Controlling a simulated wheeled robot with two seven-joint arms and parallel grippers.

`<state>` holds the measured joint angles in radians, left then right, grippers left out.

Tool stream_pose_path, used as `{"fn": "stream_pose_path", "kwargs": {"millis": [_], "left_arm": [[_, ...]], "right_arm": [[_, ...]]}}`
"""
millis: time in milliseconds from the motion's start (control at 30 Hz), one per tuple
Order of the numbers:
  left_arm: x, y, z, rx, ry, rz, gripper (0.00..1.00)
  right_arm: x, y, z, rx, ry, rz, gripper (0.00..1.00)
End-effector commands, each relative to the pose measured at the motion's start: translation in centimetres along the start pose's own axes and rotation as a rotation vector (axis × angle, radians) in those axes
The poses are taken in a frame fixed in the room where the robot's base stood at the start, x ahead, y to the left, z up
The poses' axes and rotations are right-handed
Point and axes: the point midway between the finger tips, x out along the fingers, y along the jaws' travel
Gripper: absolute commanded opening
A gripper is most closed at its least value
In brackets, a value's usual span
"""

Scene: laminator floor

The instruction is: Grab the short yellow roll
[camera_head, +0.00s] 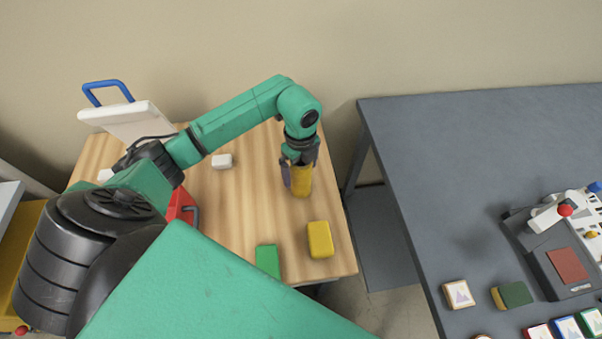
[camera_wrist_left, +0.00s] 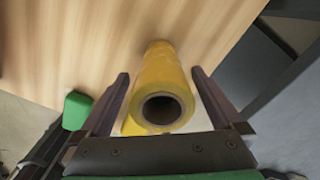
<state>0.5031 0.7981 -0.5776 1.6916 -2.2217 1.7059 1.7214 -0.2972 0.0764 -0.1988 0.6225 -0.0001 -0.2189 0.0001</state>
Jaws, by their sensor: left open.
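The short yellow roll (camera_head: 301,182) stands upright on the wooden table, below my left gripper (camera_head: 299,165). In the left wrist view the roll (camera_wrist_left: 163,78) shows its dark hollow end towards the camera. My left gripper (camera_wrist_left: 160,85) is open, with one finger on each side of the roll and visible gaps between fingers and roll. The fingers hide the roll's upper part in the head view. My right gripper is not in view.
A yellow block (camera_head: 320,240) and a green block (camera_head: 267,261) lie near the wooden table's front edge. A small white block (camera_head: 222,161) lies further left. A red object (camera_head: 181,206) is partly behind my arm. A grey table (camera_head: 430,150) with a machine stands at right.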

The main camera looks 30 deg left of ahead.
Motion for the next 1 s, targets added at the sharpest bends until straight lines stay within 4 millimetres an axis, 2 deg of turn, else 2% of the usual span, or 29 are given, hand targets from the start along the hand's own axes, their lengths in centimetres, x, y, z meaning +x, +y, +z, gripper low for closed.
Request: {"fn": "stream_pose_path", "kwargs": {"millis": [67,100,267,300,333,567,733,867,1000], "left_arm": [[0.0,0.0,0.0,0.0,0.0,0.0,0.96],[0.0,0.0,0.0,0.0,0.0,0.0,0.81],[0.0,0.0,0.0,-0.001,0.0,0.0,0.2],[0.0,0.0,0.0,-0.001,0.0,0.0,0.04],[0.0,0.0,0.0,-0.001,0.0,0.0,0.0],[-0.2,-0.1,0.0,-0.001,0.0,-0.002,0.0],[-1.3,-0.1,0.1,-0.002,0.0,-0.004,0.0],[-4.0,-0.2,0.1,0.0,-0.002,-0.008,0.0],[-9.0,-0.2,0.1,0.0,-0.004,-0.013,0.0]], "right_arm": [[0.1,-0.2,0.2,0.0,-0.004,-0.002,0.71],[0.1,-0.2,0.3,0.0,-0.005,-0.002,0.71],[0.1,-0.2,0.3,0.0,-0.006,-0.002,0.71],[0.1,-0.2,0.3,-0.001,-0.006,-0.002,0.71],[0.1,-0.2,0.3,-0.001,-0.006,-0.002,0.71],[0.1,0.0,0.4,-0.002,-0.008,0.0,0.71],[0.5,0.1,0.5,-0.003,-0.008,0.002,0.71],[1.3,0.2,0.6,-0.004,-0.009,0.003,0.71],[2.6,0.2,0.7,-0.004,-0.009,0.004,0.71]]}}
